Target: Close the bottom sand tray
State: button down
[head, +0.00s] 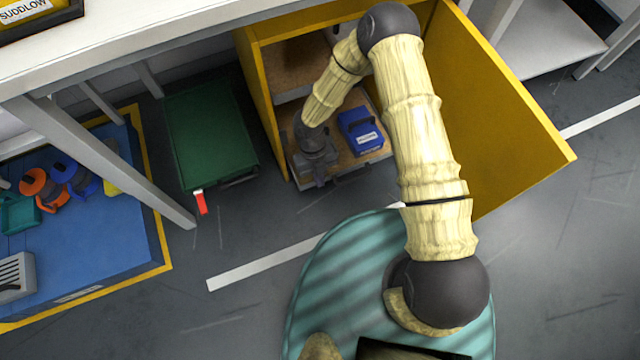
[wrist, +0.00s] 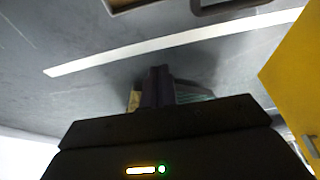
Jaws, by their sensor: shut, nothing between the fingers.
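The bottom tray (head: 345,161) is a brown-floored tray low in the yellow cabinet (head: 262,105), with a blue case on it. My arm covers part of it, and I cannot tell exactly how far it stands out. In the wrist view a brown tray edge (wrist: 128,5) and a dark handle loop (wrist: 232,7) show at the top. My gripper (head: 320,180) is at the tray's front left in the head view, pointing down. In the wrist view its dark fingers (wrist: 158,88) are together and empty, apart from the handle in the picture.
The yellow cabinet door (head: 500,120) stands wide open on the right. A blue case (head: 361,132) lies on the tray. A brown shelf (head: 300,68) is above. A green case (head: 210,135) with a red tag stands left of the cabinet. The floor in front is clear.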

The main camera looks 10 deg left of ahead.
jog(key=shift+v, duration=0.8)
jog(key=shift+w+d, duration=0.1)
jog(key=shift+w, duration=0.05)
